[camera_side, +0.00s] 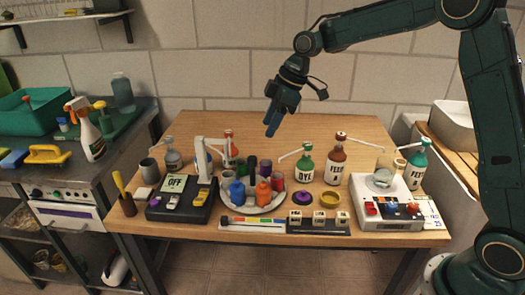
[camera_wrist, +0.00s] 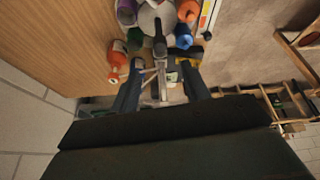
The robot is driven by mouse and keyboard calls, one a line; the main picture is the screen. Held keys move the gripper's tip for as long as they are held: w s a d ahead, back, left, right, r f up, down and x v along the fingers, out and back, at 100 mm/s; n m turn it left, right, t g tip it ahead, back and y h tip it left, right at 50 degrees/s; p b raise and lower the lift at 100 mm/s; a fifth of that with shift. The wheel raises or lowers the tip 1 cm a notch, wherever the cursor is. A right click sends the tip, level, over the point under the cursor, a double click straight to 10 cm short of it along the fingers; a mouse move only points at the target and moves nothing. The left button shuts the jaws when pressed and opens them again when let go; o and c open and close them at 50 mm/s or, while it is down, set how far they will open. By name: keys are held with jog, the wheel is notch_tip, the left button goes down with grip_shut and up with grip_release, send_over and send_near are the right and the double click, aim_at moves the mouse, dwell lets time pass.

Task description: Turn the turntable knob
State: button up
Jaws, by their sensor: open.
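The turntable (camera_side: 250,212) is a pale round plate at the front middle of the table, crowded with small coloured bottles and cups. Part of its pale disc also shows at the top of the wrist view (camera_wrist: 150,20). My gripper (camera_side: 271,122) hangs high above the back of the table, pointing down, well clear of the turntable. In the wrist view its two fingers (camera_wrist: 163,88) are apart, with nothing held between them.
A white upright arm (camera_side: 203,160) rises left of the turntable, by a black scale (camera_side: 182,212). Pump bottles, green (camera_side: 305,165) and brown (camera_side: 335,165), stand to the right. A white device (camera_side: 385,212) sits at far right. A purple-topped disc (camera_side: 302,198) lies nearby. The back of the table is clear.

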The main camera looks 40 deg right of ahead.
aim_at(252, 158)
jog(key=x, duration=1.1)
jog(key=shift+f, duration=0.2)
jog(key=c, duration=1)
jog(key=shift+m, duration=0.4)
jog(key=m+h, duration=0.1)
jog(key=m, duration=0.1)
jog(key=m+t+h, duration=0.1)
jog(key=m, duration=0.2)
jog(key=shift+a+t, duration=0.2)
jog(key=shift+t, duration=0.1)
jog(key=m+h, duration=0.2)
jog(key=m, duration=0.4)
jog(key=shift+a+r, duration=0.1)
